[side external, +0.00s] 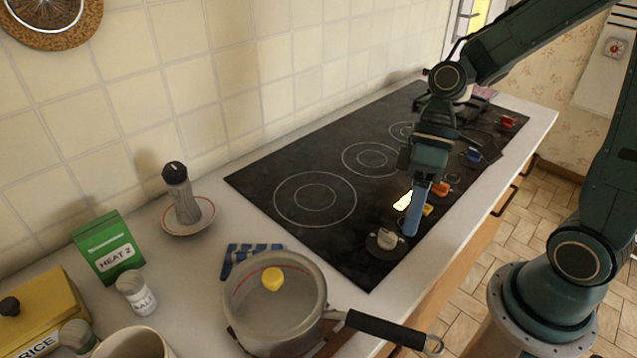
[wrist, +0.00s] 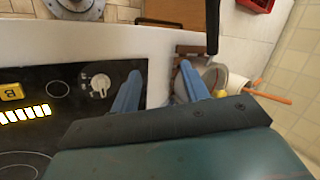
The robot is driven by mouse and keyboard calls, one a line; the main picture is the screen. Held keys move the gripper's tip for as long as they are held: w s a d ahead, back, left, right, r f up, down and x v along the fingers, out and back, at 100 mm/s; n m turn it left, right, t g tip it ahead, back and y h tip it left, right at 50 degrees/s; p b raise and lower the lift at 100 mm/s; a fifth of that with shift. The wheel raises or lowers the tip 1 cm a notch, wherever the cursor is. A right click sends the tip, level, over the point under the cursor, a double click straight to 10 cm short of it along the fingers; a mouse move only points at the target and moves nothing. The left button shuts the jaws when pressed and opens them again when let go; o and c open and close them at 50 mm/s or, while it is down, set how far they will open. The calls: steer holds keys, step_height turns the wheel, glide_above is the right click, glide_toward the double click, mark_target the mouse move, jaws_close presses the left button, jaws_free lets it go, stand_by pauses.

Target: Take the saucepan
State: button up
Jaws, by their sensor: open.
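The saucepan (side external: 240,295) is a grey pan with a dark handle (side external: 385,328). It stands on the counter left of the cooktop in the side view, with the handle reaching right over the counter's front edge. A small yellow object (side external: 272,279) shows at the pan. In the wrist view the saucepan (wrist: 209,73) is partly hidden behind one blue finger, its dark handle (wrist: 212,25) pointing up. My gripper (side external: 413,226) is over the cooktop's front part, right of and apart from the saucepan. Its two blue fingers (wrist: 160,88) are spread, with nothing between them.
The black cooktop (side external: 335,165) has a pale knob (side external: 386,240) near my gripper and coloured knobs along its front. A pepper mill on a saucer (side external: 187,215), a green box (side external: 108,247), a salt shaker (side external: 136,295) and a mug (side external: 135,343) stand left of the saucepan.

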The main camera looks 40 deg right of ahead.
steer(key=shift+w+a+f+g+y, duration=0.15)
steer(key=shift+a+f+g+y, duration=0.5)
steer(key=shift+y, duration=0.8)
steer(key=shift+w+a+f+g+y, duration=0.1)
steer(key=shift+a+f+g+y, duration=0.5)
steer(key=shift+y, duration=0.8)
steer(key=shift+w+a+f+g+y, duration=0.15)
steer(key=shift+a+f+g+y, duration=0.45)
steer(key=shift+y, duration=0.85)
glide_toward(367, 323)
steer(key=shift+f+x, duration=0.25)
steer(key=shift+x, duration=0.9)
steer(key=shift+f+x, duration=0.3)
steer(key=shift+x, duration=0.85)
steer(key=shift+x, duration=2.5)
steer(key=shift+w+f, duration=0.1)
